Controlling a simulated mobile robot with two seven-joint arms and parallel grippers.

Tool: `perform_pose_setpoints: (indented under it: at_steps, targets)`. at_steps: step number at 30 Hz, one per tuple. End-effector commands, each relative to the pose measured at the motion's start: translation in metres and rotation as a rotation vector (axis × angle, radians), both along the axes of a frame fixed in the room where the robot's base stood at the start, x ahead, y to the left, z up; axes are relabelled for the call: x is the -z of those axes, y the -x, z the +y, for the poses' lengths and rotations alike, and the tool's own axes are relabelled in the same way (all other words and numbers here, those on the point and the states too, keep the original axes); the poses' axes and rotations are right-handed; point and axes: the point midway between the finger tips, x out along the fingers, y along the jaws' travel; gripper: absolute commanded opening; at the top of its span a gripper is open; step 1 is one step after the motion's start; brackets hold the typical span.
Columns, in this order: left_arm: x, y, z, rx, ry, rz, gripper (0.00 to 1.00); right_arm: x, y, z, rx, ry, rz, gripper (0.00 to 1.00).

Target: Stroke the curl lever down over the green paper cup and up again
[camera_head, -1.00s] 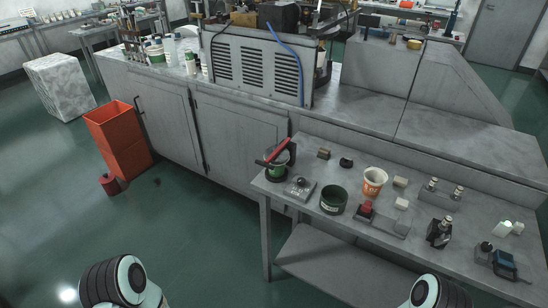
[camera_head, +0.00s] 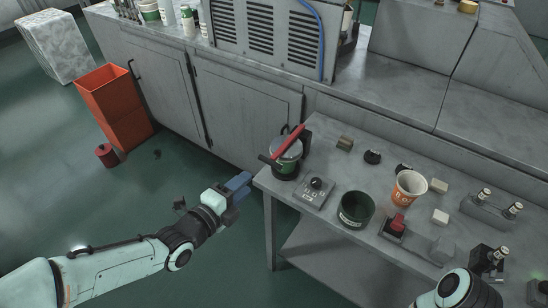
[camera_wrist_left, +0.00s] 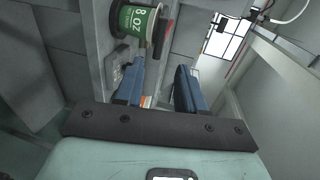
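The green paper cup (camera_head: 287,168) stands upright in the curl station at the table's left corner. The red curl lever (camera_head: 289,141) slants above it, and a dark upright stands at its right. In the left wrist view, the cup (camera_wrist_left: 134,22) shows a green band marked 8 OZ at the top, with part of the red lever (camera_wrist_left: 167,31) beside it. My left gripper (camera_head: 241,185) is left of and in front of the station, apart from it. Its blue fingers (camera_wrist_left: 160,85) are spread with nothing between them.
The table holds a control box with a black knob (camera_head: 317,188), a dark green bin (camera_head: 356,209), an orange and white cup (camera_head: 408,188) and a red button (camera_head: 396,223). A grey cabinet (camera_head: 240,115) stands behind. The floor left of the table is open.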

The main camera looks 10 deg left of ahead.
Motion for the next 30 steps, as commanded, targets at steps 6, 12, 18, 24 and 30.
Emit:
perform_pose_setpoints:
  at_steps: [6,12,18,24,30]
  targets:
    - [0.009,-0.033,-0.013,0.002,-0.003,0.005,0.39,0.000,0.000,0.000,0.000,0.000,0.001,0.42]
    - [0.016,-0.068,-0.026,0.001,-0.002,0.003,0.39,0.001,0.000,0.000,0.000,0.000,0.000,0.42]
    - [0.022,-0.097,-0.036,-0.001,-0.002,0.004,0.39,-0.001,0.000,0.000,0.000,0.000,0.000,0.42]
    - [0.025,-0.112,-0.041,-0.001,0.001,0.003,0.39,-0.001,0.000,0.000,0.000,0.000,0.000,0.42]
    - [0.025,-0.115,-0.042,-0.002,0.003,0.003,0.39,-0.001,0.000,0.000,0.000,0.000,0.000,0.42]
